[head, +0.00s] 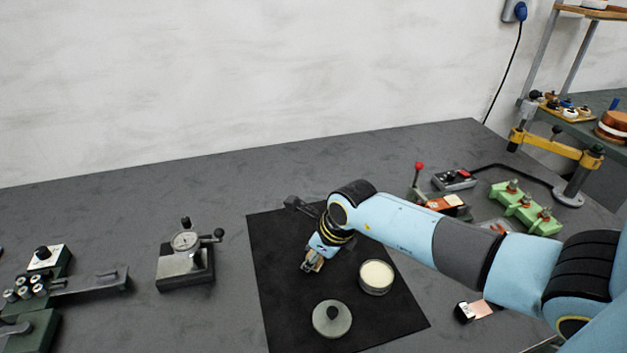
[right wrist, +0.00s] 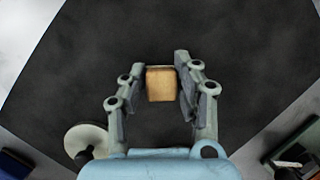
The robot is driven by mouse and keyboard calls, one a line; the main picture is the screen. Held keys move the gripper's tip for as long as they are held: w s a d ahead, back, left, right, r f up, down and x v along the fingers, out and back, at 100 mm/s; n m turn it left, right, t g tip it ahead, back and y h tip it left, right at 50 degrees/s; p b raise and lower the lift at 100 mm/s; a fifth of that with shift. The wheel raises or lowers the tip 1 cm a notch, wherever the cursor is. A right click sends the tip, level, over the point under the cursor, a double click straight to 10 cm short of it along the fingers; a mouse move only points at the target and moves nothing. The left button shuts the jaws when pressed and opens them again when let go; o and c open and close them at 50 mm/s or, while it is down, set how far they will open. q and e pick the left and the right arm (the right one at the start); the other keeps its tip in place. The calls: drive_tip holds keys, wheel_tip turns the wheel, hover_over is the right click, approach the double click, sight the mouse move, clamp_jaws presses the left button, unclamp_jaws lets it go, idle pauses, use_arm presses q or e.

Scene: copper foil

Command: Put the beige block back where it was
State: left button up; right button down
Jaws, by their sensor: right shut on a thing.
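The beige block (right wrist: 161,84) is between the two fingers of my right gripper (right wrist: 160,82) in the right wrist view. The gripper is shut on it. In the head view my right gripper (head: 312,262) is over the black mat (head: 285,300), left of the round tin. The block is mostly hidden there by the fingers. I cannot tell whether the block touches the mat. My left gripper is not in view.
A round tin with a cream top (head: 376,276) and a round lid with a dark knob (head: 332,318) are on the mat. A dial gauge on a block (head: 186,258) stands left of the mat. Green blocks (head: 526,207) and a red-knobbed lever (head: 419,168) are at the right.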

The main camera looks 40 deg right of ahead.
drive_tip(key=c, duration=1.4)
unclamp_jaws()
drive_tip(key=shift+s+f, duration=0.15)
drive_tip(key=o, duration=0.4)
drive_tip(key=shift+f, duration=0.15)
drive_tip(key=shift+r+p, duration=0.4)
drive_tip(key=shift+r, duration=0.05)
drive_tip(key=v, duration=1.1)
drive_tip(key=shift+r, duration=0.45)
drive_tip(key=shift+a, duration=0.1)
